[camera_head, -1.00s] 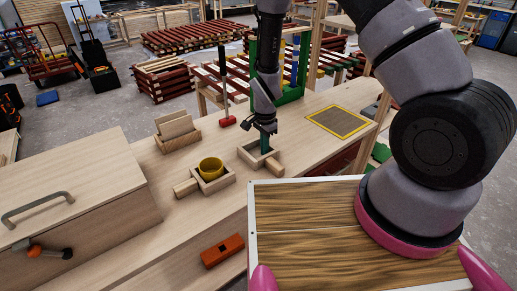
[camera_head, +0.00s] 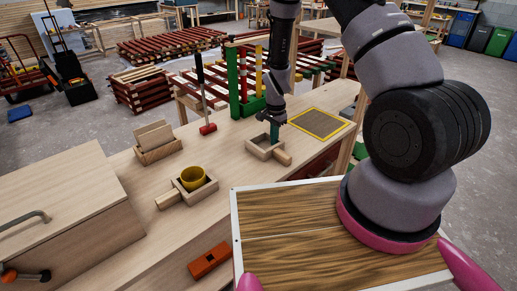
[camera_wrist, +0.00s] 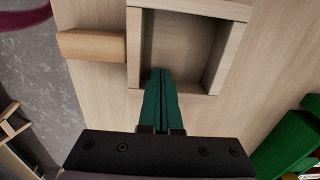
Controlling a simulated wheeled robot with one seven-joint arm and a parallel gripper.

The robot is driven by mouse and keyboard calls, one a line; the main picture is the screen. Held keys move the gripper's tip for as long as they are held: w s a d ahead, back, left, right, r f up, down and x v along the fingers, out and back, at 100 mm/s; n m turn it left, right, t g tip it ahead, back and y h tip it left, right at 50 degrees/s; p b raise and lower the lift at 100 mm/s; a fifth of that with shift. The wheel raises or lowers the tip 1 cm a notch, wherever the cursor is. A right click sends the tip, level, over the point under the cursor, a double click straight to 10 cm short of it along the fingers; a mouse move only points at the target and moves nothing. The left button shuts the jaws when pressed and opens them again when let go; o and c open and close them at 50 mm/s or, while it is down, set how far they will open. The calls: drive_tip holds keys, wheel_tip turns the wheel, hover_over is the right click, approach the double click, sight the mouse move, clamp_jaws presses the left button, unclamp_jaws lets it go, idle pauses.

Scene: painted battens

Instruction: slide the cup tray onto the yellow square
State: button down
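The yellow square (camera_head: 320,123), a yellow outline around a dark patch, lies on the bench at the right. An empty, open wooden tray (camera_head: 256,151) with a stub handle (camera_head: 283,157) stands on the bench, left of the square and apart from it. It also shows in the wrist view (camera_wrist: 134,45). My gripper (camera_head: 274,143) has its teal fingers pressed together, with nothing visible between them. They reach down into this tray; contact with a wall is unclear. A second handled tray (camera_head: 207,190) further left holds a yellow cup (camera_head: 193,178).
A card holder (camera_head: 158,150), a red mallet (camera_head: 208,128), an orange-red block (camera_head: 210,260) and a large wooden box (camera_head: 70,215) stand on the bench. A green rack (camera_head: 234,85) stands behind my gripper. The bench between the empty tray and the square looks clear.

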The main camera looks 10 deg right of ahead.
drive_tip(key=w+d, duration=0.6)
drive_tip(key=d, duration=0.2)
drive_tip(key=w+d, duration=0.5)
drive_tip(key=d, duration=0.4)
drive_tip(key=w+d, duration=0.6)
drive_tip(key=d, duration=0.3)
drive_tip(key=shift+w+d, duration=0.1)
drive_tip(key=shift+w, duration=0.2)
